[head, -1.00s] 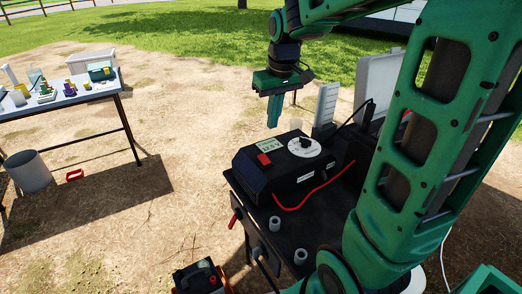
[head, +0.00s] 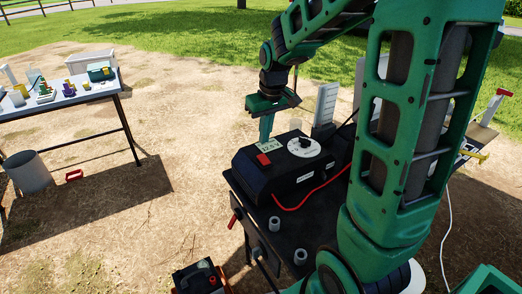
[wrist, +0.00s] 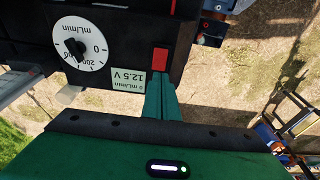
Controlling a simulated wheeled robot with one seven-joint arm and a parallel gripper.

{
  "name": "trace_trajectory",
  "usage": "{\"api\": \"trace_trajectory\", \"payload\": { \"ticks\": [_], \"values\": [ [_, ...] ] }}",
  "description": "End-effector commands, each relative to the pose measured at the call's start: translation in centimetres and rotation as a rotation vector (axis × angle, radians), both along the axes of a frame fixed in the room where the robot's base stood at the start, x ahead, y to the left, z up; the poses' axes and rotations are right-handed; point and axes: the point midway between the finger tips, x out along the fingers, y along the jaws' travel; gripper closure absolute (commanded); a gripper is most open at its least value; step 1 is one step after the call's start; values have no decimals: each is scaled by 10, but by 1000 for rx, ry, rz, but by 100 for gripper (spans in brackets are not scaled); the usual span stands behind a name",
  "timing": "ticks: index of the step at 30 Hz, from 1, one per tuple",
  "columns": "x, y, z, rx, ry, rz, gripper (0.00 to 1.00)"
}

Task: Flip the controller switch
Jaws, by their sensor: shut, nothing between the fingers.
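The controller (head: 290,180) is a black box on a dark stand. Its red switch (head: 264,159) is on the top face, beside a small display (head: 269,146) and a white dial with a black knob (head: 304,147). In the wrist view the red switch (wrist: 160,61) stands just beyond my fingertips, and the display (wrist: 129,79) reads 0 mL/min and 12.5 V. My gripper (head: 266,138) is shut and empty, pointing down at the controller's far edge near the switch. In the wrist view its green fingers (wrist: 160,84) end very close to the switch; I cannot tell if they touch it.
A red cable (head: 312,193) runs along the controller's front right side. A grey upright block (head: 325,108) stands behind it. A table (head: 62,98) with several small items stands at left, with a grey bucket (head: 28,172) below. Open ground lies between.

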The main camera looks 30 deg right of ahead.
Motion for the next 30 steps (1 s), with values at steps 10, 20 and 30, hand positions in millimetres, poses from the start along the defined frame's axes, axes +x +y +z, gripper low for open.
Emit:
{"api": "trace_trajectory", "payload": {
  "ticks": [10,20,30],
  "values": [
    [10,0,-55,0,3,0,100],
    [13,0,-68,0,0,0,100],
    [15,6,-69,0,12,10,100]
  ]
}}
